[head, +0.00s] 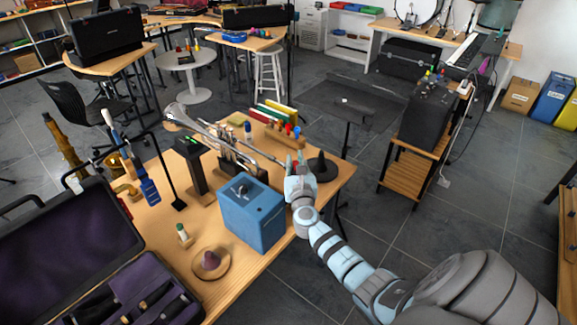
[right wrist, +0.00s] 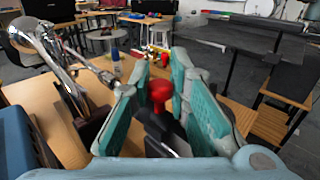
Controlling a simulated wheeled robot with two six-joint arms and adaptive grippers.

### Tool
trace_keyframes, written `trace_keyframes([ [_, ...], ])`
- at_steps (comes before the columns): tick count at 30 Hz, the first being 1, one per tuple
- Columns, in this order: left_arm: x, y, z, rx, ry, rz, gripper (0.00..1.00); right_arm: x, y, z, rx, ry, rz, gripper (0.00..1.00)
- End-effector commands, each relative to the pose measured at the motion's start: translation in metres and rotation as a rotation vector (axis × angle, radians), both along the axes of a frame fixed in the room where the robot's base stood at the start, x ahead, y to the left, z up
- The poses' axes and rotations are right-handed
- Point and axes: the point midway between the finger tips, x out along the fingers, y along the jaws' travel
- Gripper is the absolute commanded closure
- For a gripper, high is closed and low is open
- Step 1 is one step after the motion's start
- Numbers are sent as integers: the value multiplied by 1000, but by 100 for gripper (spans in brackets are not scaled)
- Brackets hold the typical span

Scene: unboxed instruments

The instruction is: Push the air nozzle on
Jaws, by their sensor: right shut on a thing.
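My right gripper (head: 299,163) is low over the far right part of the wooden table, beside a dark cone on a dark base (head: 323,166). In the right wrist view its teal fingers (right wrist: 161,100) are closed around a small piece with a rounded red top (right wrist: 160,90). A dark part shows below the red top, between the fingers; I cannot tell whether it belongs to the same piece. I cannot tell for certain which thing is the air nozzle. My left gripper is not in view.
A blue box (head: 252,215) stands just left of my right gripper. A brass instrument (head: 205,126) lies across a stand behind it. An open dark case (head: 70,235) fills the table's left. A wooden dish (head: 211,264) sits in front. Open floor lies right of the table.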

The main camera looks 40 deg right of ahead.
Motion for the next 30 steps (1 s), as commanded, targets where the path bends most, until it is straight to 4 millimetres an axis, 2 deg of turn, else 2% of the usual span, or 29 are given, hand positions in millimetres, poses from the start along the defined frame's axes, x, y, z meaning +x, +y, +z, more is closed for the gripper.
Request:
trace_keyframes([
  [6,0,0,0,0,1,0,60,1,1,2,4,-5,5,100],
  [7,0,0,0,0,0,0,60,1,1,2,4,-5,5,79],
  [10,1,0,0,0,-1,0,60,0,1,2,4,-5,5,65],
  [21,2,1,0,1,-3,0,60,-6,4,1,2,-5,4,65],
  [23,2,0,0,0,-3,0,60,-14,10,1,2,-4,6,65],
  [30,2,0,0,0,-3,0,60,-69,46,-1,5,-1,6,65],
])
